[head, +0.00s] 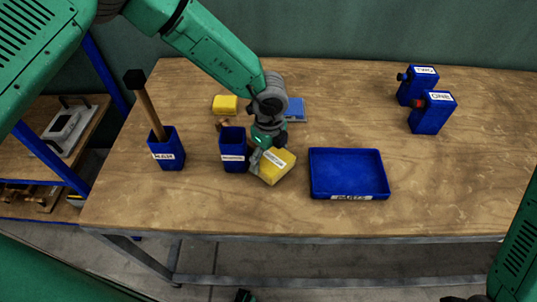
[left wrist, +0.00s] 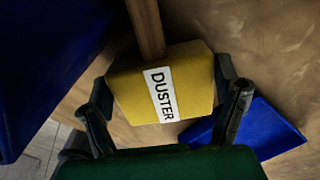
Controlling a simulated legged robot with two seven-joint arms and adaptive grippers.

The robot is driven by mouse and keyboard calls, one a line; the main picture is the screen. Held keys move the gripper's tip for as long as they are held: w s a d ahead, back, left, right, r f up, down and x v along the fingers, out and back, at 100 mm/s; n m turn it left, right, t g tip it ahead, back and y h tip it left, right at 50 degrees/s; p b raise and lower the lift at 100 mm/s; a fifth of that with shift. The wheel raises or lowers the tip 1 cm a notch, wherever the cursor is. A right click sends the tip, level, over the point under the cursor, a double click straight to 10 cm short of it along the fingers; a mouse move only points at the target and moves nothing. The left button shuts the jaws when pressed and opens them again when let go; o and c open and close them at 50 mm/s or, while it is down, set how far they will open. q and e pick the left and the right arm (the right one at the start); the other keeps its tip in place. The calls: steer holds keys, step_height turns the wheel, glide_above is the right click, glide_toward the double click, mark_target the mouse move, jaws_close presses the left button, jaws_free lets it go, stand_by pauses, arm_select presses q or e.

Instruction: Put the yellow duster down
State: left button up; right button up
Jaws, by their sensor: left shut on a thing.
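The yellow duster (head: 276,166) has a chunky yellow head with a white label. In the left wrist view the label on the duster (left wrist: 190,85) reads DUSTER, and a wooden handle (left wrist: 145,25) runs from it out of the top edge. My left gripper (head: 264,156) is shut on the duster's head, with one finger on each side in the left wrist view. The duster is tilted, just right of a blue labelled bin (head: 232,142) and left of the blue parts tray (head: 349,194). I cannot tell whether it touches the table.
A blue bin (head: 167,153) with an upright hammer (head: 147,105) stands at the left. A yellow block (head: 225,104) and a blue item (head: 295,109) lie behind my gripper. Blue boxes ONE (head: 432,115) and TWO (head: 416,87) stand at the back right. The table's right front is clear.

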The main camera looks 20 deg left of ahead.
arm_select(q)
steer(key=shift+s+f, duration=0.25)
steer(key=shift+f, duration=0.05)
steer(key=o, duration=1.4)
steer(key=shift+c, duration=0.2)
steer(key=shift+w+a+f, duration=0.1)
steer(key=shift+w+a, duration=0.1)
steer(key=shift+w, duration=0.05)
steer(key=shift+b, duration=0.5)
step_height(320, 180, up, 14)
steer(key=shift+d+f+b, duration=0.15)
steer(key=shift+d+b, duration=0.1)
steer(key=shift+b, duration=0.15)
